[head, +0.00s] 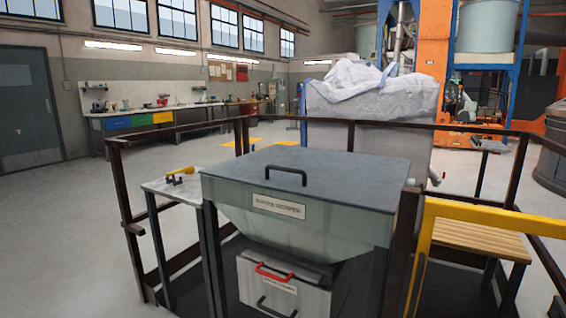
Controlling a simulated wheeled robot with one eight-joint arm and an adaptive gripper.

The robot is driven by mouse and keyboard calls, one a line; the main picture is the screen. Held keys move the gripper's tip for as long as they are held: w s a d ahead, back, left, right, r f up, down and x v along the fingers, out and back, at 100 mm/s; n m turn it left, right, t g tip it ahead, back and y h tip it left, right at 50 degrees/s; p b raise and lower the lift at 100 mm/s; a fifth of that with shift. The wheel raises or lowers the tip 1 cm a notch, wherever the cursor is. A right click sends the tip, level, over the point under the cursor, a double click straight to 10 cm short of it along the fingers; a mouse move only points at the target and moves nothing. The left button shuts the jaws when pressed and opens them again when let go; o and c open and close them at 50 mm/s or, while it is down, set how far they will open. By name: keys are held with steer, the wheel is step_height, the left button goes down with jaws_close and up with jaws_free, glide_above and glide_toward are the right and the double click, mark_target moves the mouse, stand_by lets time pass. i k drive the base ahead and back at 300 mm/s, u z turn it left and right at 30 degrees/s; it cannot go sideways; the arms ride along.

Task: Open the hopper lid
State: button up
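The hopper (300,228) stands in front of me in the head view, a pale grey-green metal bin with a label plate on its front. Its flat dark grey lid (345,172) lies level on top and looks shut. My gripper is not in view.
A dark railing (352,123) runs around the hopper, with a yellow rail (495,217) at the right. A small side table (160,187) with a yellow tool stands at the left. A red-handled box (285,285) is below the hopper. A large white bag (370,100) stands behind.

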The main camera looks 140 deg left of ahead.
mark_target(373, 183)
steer(key=u, duration=4.9)
steer(key=k, duration=0.35)
steer(key=z, duration=0.65)
steer(key=i, duration=1)
steer(key=u, duration=0.4)
